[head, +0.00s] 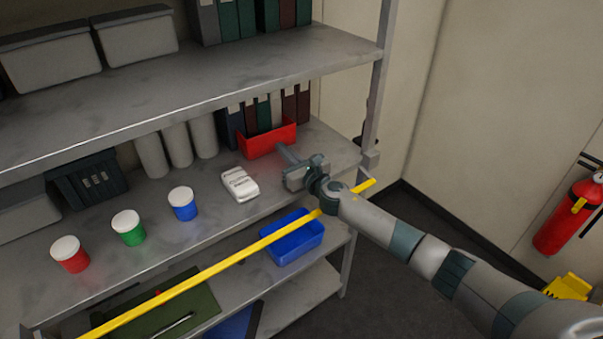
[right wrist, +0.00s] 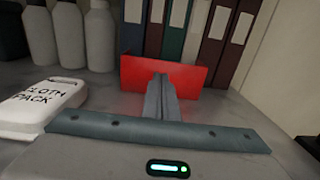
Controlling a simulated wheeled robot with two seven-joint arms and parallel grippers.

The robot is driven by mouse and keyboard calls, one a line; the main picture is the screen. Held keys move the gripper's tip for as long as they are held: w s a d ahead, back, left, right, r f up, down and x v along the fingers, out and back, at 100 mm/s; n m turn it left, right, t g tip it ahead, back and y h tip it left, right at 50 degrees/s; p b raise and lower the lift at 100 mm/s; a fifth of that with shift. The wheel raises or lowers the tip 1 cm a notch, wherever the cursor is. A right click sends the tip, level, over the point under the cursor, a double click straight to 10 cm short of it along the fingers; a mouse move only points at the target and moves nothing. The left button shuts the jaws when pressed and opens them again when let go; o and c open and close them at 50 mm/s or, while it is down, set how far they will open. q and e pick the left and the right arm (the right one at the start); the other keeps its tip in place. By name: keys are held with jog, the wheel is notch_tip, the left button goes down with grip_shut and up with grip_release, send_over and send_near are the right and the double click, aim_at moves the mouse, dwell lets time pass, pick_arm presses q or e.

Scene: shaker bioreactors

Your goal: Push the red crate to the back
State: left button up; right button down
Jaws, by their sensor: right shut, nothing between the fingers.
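The red crate (head: 268,141) stands on the middle shelf (head: 215,215), towards its back right, with binders behind it. In the right wrist view the crate's red front wall (right wrist: 190,75) is straight ahead of my right gripper (right wrist: 160,80). My right gripper (head: 282,149) is shut and empty, with its fingertips at the crate's front. I cannot tell whether they touch it. The fingers cover a part of the crate's front wall. My left gripper is not in view.
A white cloth pack (head: 240,184) lies left of my right gripper. Binders (right wrist: 215,40) and white bottles (head: 176,145) stand at the back. Lidded cups (head: 128,228) line the shelf's left. A yellow bar (head: 235,262) crosses in front, and a shelf post (head: 375,100) rises at the right.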

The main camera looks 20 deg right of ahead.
jog(key=shift+s+d+r, duration=0.1)
jog(key=shift+s+r, duration=0.05)
jog(key=shift+s, duration=0.25)
jog(key=shift+s+d+f, duration=0.3)
jog(key=shift+s+d, duration=0.05)
jog(key=shift+s, duration=0.1)
jog(key=shift+v, duration=1)
jog(key=b+v, duration=0.1)
jog(key=v, duration=0.3)
jog(key=shift+s, duration=0.35)
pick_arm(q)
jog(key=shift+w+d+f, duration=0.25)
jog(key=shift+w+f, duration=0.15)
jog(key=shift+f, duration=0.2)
pick_arm(e)
jog(key=shift+s+d+r, duration=0.1)
jog(key=shift+s+d, duration=0.05)
jog(key=shift+s, duration=0.25)
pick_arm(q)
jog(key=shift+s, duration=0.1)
pick_arm(e)
jog(key=shift+s, duration=0.1)
